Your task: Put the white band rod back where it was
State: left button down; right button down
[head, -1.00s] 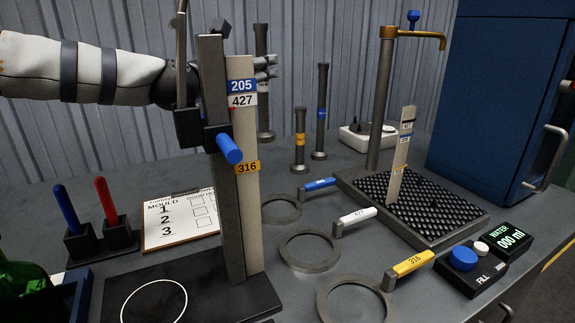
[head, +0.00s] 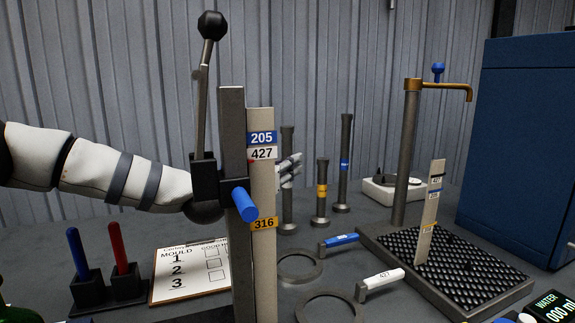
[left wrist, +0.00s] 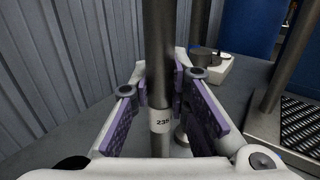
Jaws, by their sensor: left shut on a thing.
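The white band rod (head: 288,208) is dark and upright, at the back of the table behind the tall press post. My left gripper (head: 290,166) is shut on it, partly hidden by the post. In the left wrist view, the gripper's purple pads (left wrist: 161,88) close around the rod (left wrist: 158,45), with the white band marked 235 just below. The rod's foot appears at or close to the table; I cannot tell whether it touches. The yellow band rod (head: 321,195) and the blue band rod (head: 343,165) stand to its right. My right gripper is not in view.
The press post (head: 238,130) with its lever and the labelled scale (head: 262,190) stand in front of my gripper. Mould rings (head: 299,265) lie ahead of the rods. A tap (head: 412,130) over a studded tray (head: 470,270) and a white scale-like device (head: 395,190) are right.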

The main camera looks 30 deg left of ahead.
pick_arm(q)
jog(key=c, duration=1.5)
grip_release()
jog(key=shift+f, duration=0.1)
jog(key=shift+c, duration=0.2)
